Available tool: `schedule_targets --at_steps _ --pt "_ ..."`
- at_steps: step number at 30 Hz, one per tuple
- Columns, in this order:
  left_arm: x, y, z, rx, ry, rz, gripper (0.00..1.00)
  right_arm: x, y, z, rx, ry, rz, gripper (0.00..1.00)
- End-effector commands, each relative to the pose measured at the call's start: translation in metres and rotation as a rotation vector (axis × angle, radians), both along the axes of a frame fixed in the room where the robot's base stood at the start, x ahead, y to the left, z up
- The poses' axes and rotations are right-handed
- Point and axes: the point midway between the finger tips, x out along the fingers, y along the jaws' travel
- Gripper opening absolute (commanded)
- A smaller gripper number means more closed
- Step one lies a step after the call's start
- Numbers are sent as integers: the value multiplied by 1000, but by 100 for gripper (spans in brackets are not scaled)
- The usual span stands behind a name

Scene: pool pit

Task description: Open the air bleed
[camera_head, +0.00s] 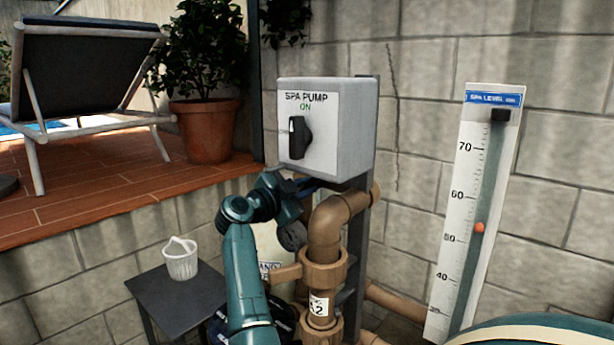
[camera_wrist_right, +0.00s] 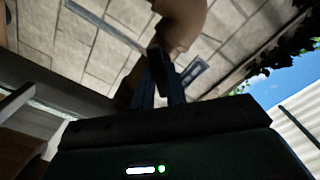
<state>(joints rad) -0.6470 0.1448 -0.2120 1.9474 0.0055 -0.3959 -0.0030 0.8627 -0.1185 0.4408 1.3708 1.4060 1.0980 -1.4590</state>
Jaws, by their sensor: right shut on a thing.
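My right gripper (camera_head: 312,184) reaches in beside the brown pipe (camera_head: 324,230), just below the grey spa pump box (camera_head: 352,130). In the wrist view its two dark fingers (camera_wrist_right: 163,68) are close together, shut on a small dark part between their tips that seems to be the air bleed. A cream tank (camera_head: 268,243) with a partly covered label stands behind my arm. A dark round part (camera_head: 292,235) sits in front of it. My left gripper is not in view.
The switch (camera_head: 299,137) on the pump box stands upright under "ON". A spa level gauge (camera_head: 471,215) leans on the block wall at the right. A white basket (camera_head: 181,262) stands on a dark side table (camera_head: 178,300). A potted plant (camera_head: 208,130) and lounger (camera_head: 85,70) are on the deck.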

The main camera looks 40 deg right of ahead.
Motion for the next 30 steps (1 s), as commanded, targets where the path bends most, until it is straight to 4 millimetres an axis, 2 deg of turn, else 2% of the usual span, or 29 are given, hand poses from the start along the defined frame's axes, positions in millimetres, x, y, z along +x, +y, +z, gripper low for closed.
schedule_targets --at_steps 13,17,23,24,30 --pt "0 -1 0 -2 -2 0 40 0 1 -1 -56 681 1 0" --pt "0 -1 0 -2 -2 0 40 0 0 -1 -65 767 0 0" --pt "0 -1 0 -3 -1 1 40 0 0 -1 -67 776 -1 0" --pt "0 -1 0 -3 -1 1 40 0 0 -1 -67 776 -1 17" --pt "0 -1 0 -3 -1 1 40 0 0 0 -67 773 -1 33"
